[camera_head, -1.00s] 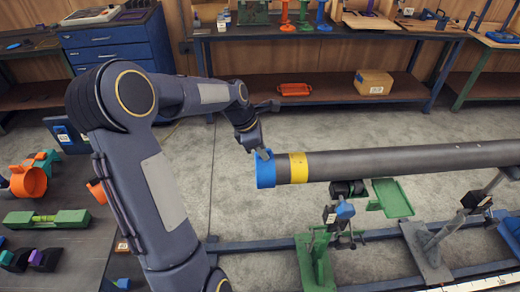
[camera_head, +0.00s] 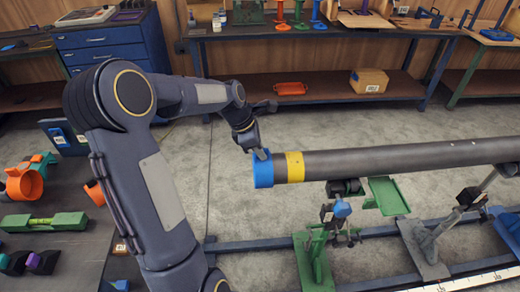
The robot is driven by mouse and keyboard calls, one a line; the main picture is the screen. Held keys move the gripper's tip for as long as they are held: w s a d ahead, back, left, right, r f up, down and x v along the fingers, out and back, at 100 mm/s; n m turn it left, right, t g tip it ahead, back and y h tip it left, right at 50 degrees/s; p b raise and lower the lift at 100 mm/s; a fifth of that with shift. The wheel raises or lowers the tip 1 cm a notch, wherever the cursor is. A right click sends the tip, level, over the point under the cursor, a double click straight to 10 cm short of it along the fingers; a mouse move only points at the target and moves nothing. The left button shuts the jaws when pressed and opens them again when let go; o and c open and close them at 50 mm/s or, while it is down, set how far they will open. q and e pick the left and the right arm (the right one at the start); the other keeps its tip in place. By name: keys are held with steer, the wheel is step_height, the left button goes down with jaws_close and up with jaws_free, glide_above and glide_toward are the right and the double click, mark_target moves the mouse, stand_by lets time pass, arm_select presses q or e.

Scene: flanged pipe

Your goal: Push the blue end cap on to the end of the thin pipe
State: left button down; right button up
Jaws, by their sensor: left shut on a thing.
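The blue end cap (camera_head: 263,171) is at the left end of the thin dark grey pipe (camera_head: 400,158), in line with it. Its right edge lies against the pipe end, or very close to it; I cannot tell how far it is on. A yellow band (camera_head: 294,167) circles the pipe just right of the cap. My left gripper (camera_head: 262,155) is shut on the top rim of the cap, reaching it from above and behind. My right gripper is not in view.
The pipe rests on a green stand (camera_head: 317,255) and a grey stand (camera_head: 425,250) on a floor rail. A bench at left holds a green level (camera_head: 44,221) and orange parts (camera_head: 25,185). A workbench (camera_head: 330,32) stands behind. The floor left of the cap is clear.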

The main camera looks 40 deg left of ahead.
arm_select(q)
steer(key=shift+w+d, duration=0.55)
steer(key=shift+d, duration=0.1)
stand_by(0.6)
steer(key=c, duration=1.4)
jaws_free()
steer(key=shift+o, duration=0.2)
steer(key=shift+r+p, duration=0.1)
steer(key=shift+p, duration=0.25)
steer(key=shift+r+p, duration=1.75)
steer(key=shift+r, duration=1.15)
